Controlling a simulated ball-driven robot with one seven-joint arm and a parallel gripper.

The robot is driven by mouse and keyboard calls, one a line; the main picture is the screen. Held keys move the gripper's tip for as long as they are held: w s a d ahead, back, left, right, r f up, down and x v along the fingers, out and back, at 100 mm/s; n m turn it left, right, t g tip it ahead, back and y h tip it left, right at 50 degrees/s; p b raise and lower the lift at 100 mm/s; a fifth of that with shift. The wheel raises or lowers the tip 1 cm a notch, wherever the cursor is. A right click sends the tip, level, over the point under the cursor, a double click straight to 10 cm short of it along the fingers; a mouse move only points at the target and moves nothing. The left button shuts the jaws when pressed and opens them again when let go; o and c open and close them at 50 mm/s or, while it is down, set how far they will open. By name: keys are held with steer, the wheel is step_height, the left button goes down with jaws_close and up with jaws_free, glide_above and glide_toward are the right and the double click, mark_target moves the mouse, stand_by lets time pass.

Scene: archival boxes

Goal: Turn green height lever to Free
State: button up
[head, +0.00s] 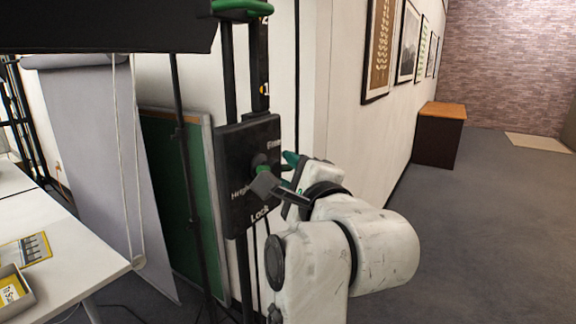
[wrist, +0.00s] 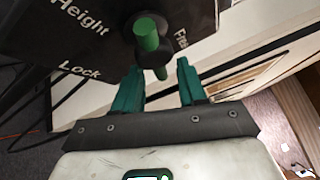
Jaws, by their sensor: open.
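The green height lever (wrist: 147,34) sticks out from a black control box (head: 233,192) on a dark upright stand. The box carries the words "Height", "Lock" and, partly hidden, "Free". In the head view the lever's green part (head: 264,170) shows just left of my gripper. My gripper (wrist: 163,82) has two green fingers, open and empty. In the wrist view the lever stands just beyond the fingertips, roughly in line with the gap between them. I cannot tell whether a finger touches it. In the head view my wrist partly covers the box's right side.
A white table (head: 75,255) with a small tray (head: 18,298) stands at the left. A green board (head: 172,190) leans behind the stand. A white wall with framed pictures (head: 379,45) runs along the right.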

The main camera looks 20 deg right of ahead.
steer(key=shift+w, duration=0.4)
jaws_close()
